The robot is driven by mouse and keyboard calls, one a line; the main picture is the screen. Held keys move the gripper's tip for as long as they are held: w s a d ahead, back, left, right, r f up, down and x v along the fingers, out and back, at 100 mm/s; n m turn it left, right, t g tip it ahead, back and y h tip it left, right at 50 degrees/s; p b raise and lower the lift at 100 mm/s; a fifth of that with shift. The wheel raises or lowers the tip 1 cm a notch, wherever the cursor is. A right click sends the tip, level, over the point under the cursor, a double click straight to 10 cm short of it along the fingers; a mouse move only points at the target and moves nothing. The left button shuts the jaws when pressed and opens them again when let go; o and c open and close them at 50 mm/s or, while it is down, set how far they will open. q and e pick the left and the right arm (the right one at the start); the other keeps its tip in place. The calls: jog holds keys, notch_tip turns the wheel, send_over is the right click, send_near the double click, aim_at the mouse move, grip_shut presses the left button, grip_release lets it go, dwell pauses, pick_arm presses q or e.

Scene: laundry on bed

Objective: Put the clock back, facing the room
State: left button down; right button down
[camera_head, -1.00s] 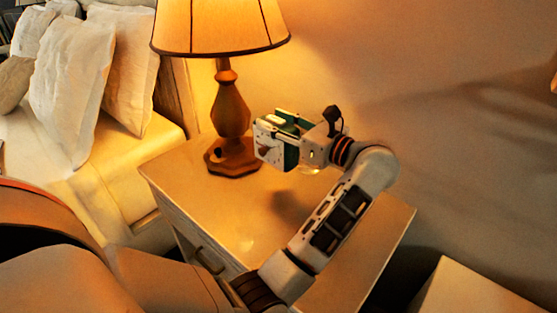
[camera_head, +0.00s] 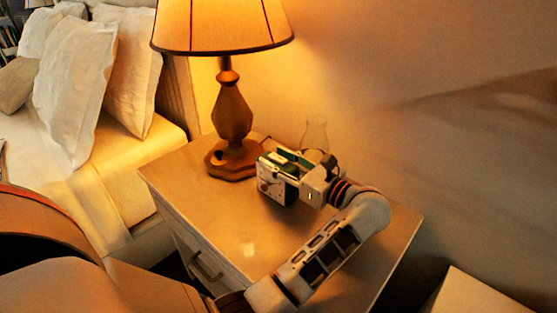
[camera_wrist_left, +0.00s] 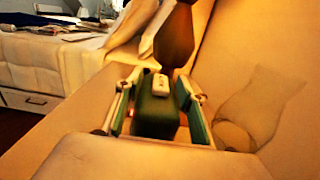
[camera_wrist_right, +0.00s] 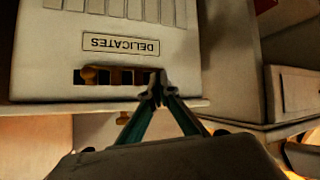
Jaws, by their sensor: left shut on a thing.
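My left gripper (camera_head: 288,177) is low over the nightstand (camera_head: 225,215), just right of the lamp's base. It is shut on the clock, a small dark green block. The clock shows between the two fingers in the left wrist view (camera_wrist_left: 155,117), with a pale piece on its top. In the head view the fingers hide most of it, and its face cannot be made out. I cannot tell whether its bottom touches the nightstand. My right gripper (camera_wrist_right: 156,84) shows in the right wrist view with its fingertips together, empty, in front of a box labelled DELICATES (camera_wrist_right: 120,65).
A lit lamp (camera_head: 232,115) stands at the nightstand's back left, close to the left gripper. A clear glass vessel (camera_head: 315,136) stands behind the gripper, near the wall. The bed with pillows (camera_head: 75,85) is at left. The nightstand's front is clear.

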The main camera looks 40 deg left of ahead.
pick_arm(q)
jog(key=c, duration=1.6)
grip_release()
jog(key=shift+f, duration=0.15)
jog(key=shift+c, duration=0.2)
jog(key=o, duration=0.3)
jog(key=shift+o, duration=0.2)
